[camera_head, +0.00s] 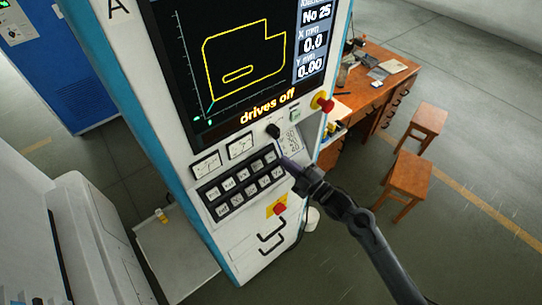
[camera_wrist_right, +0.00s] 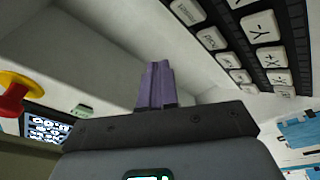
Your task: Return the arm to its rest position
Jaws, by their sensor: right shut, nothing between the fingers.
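My right gripper (camera_head: 290,163) is in front of the control cabinet's panel, just right of the button keypad (camera_head: 240,183). Its arm reaches in from the lower right. In the right wrist view the purple fingers (camera_wrist_right: 156,86) are together and empty, with white keys (camera_wrist_right: 262,27) above and to the right of them. I cannot tell from these views whether the fingertips touch the panel. My left gripper is not in view.
The screen (camera_head: 235,65) reads "drives off". A red knob (camera_head: 323,103) juts from the panel's right edge, and a red button (camera_head: 279,209) sits below the keypad. A wooden desk (camera_head: 372,92) and two stools (camera_head: 408,178) stand behind at right, with open floor around them.

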